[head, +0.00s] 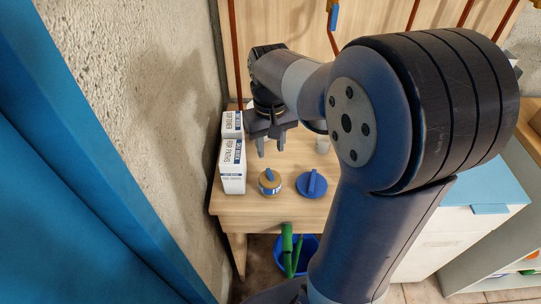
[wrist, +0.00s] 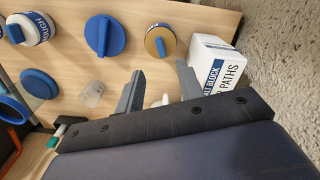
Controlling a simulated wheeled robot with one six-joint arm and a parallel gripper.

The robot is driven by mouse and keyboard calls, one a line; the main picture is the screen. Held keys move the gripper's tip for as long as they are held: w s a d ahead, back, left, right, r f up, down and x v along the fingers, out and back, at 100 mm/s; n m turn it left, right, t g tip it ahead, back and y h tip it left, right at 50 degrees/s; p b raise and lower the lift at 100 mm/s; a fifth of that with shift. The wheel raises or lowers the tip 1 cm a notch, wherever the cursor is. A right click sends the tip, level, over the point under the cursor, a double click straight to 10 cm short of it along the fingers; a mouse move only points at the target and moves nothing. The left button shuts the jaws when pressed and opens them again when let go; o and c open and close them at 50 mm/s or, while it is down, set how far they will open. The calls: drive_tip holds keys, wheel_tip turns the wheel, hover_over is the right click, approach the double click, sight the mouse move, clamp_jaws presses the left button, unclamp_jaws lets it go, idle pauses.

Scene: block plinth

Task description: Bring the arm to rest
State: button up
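My gripper (head: 270,147) hangs over the back left part of a wooden table (head: 290,208), beside two white boxes. Its two fingers are spread apart in the head view. The wrist view also shows the gripper (wrist: 158,85) with a wide gap between its grey fingers. A small white item (wrist: 161,101) shows in that gap; I cannot tell how far below the fingers it is. My arm is bent and covers much of the right side of the head view.
A white box (head: 233,170) stands at the table's left edge, close to the wall. A tan round piece with a blue grip (head: 270,182), a blue disc with a bar handle (head: 312,184) and a small translucent cup (wrist: 91,94) stand nearby. A blue bucket (head: 306,252) is below.

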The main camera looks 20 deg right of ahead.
sight(270, 173)
drive_tip(key=shift+r, duration=0.55)
drive_tip(key=shift+f, duration=0.1)
wheel_tip(270, 173, down, 11)
drive_tip(key=shift+r, duration=0.35)
